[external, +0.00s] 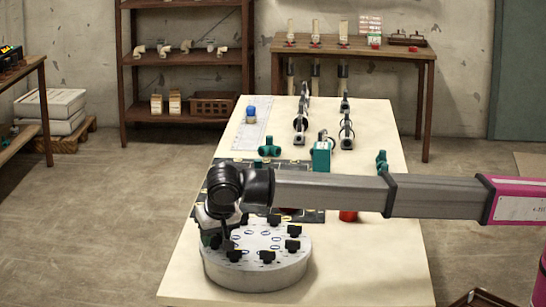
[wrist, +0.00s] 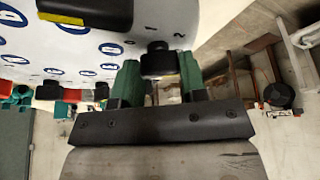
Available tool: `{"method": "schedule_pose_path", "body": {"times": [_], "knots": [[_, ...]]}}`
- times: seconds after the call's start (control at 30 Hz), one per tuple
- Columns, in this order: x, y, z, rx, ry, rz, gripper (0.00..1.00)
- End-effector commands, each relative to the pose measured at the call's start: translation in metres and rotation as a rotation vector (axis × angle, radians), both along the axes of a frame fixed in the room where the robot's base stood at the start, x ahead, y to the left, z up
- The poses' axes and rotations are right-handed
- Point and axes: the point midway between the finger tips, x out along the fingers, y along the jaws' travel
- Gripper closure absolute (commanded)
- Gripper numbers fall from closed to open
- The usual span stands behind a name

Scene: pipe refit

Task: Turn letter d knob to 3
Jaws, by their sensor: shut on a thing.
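The round grey knob panel (external: 254,272) sits at the near left of the table. Its white top carries several black knobs, blue oval letter marks and small numbers. My gripper (wrist: 159,72) has green fingers, one on each side of a black knob (wrist: 159,56) at the panel's rim, and is shut on it. Digits 1 and 2 show beside this knob in the wrist view. I cannot read the letter of the held knob, and its pointer is hidden. In the external view my gripper (external: 211,238) is at the panel's left edge, partly hidden by my wrist.
Another black knob with a yellow mark (wrist: 84,12) is close by in the wrist view. The near right tabletop is clear.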

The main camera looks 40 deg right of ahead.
Motion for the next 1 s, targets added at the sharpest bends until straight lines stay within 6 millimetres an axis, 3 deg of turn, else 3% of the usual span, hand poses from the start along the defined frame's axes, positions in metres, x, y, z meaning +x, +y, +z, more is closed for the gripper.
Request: {"method": "schedule_pose_path", "body": {"times": [0.5, 1.0], "knots": [[0.0001, 0.0022, -0.0002, 0.0, 0.003, -0.379, 0.84], [-0.0004, 0.0019, -0.0003, 0.001, 0.004, -0.474, 0.84]]}}
